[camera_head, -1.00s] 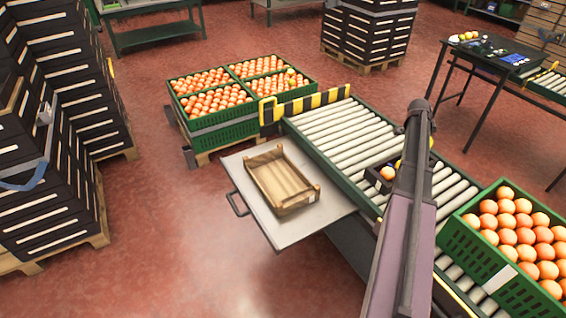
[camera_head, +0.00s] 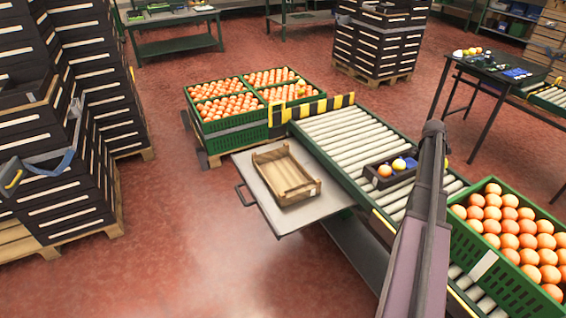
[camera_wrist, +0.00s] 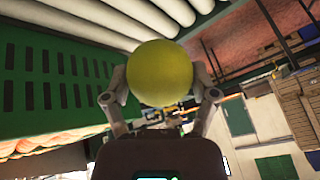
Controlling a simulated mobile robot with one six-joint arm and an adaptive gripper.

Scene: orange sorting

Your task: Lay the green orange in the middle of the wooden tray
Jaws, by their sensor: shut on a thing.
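In the wrist view my gripper (camera_wrist: 163,98) is shut on a yellow-green orange (camera_wrist: 160,72), one finger on each side of it. In the head view my arm hides the gripper and this fruit. The wooden tray (camera_head: 272,188) is a shallow slatted box on the grey metal side table, left of the roller conveyor. It looks empty. My gripper is apart from it, with the arm reaching over the conveyor to its right.
A dark box (camera_head: 376,182) with an orange, a yellow fruit and something blue sits on the roller conveyor (camera_head: 345,135). A green crate of oranges (camera_head: 482,254) stands at the right. The grey side table (camera_head: 252,188) has bare room around the tray. Full green crates (camera_head: 232,130) stand behind.

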